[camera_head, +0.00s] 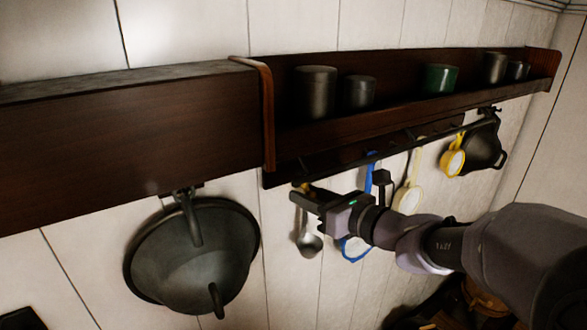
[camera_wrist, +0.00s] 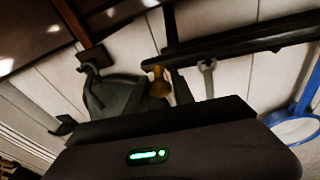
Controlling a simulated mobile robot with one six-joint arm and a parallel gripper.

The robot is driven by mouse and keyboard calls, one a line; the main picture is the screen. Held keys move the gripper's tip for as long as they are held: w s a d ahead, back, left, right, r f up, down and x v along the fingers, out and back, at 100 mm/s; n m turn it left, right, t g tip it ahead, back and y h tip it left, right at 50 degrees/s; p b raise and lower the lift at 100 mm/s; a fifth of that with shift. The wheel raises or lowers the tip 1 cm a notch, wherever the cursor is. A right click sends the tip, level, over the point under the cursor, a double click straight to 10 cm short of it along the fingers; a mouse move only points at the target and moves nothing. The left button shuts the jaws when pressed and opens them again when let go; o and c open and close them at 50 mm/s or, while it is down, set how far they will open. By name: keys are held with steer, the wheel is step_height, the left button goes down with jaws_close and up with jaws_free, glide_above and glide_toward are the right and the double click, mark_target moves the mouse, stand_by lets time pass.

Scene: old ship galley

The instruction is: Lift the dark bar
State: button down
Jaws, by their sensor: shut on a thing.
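The dark bar (camera_head: 400,138) runs under the shelf, with utensils hanging along it. It also crosses the upper right of the wrist view (camera_wrist: 250,40). My gripper (camera_head: 305,197) is just below the bar's left end. It appears shut on a small brass-coloured piece (camera_wrist: 158,84) at its fingertips. What this piece belongs to is hidden. I cannot tell whether the fingers touch the bar. A grey ladle (camera_head: 309,243) hangs below the gripper, its upper handle hidden.
A blue strainer (camera_head: 355,249), a white-faced utensil (camera_head: 408,200), a yellow strainer (camera_head: 453,162) and a dark pan (camera_head: 486,148) hang on the right. Mugs, including a green one (camera_head: 439,78), stand on the wooden shelf (camera_head: 350,125).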

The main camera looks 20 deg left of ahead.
step_height(320, 180, up, 2)
steer(key=shift+w+a+r, duration=0.1)
steer(key=shift+w+r, duration=0.05)
steer(key=shift+r, duration=0.05)
steer(key=c, duration=1.1)
jaws_free()
steer(key=shift+f, duration=0.2)
steer(key=shift+d+f, duration=0.1)
steer(key=shift+d, duration=0.25)
steer(key=b+v, duration=0.3)
steer(key=v, duration=1.3)
steer(key=shift+s+d, duration=0.3)
steer(key=shift+s, duration=0.1)
steer(key=shift+w+f, duration=0.1)
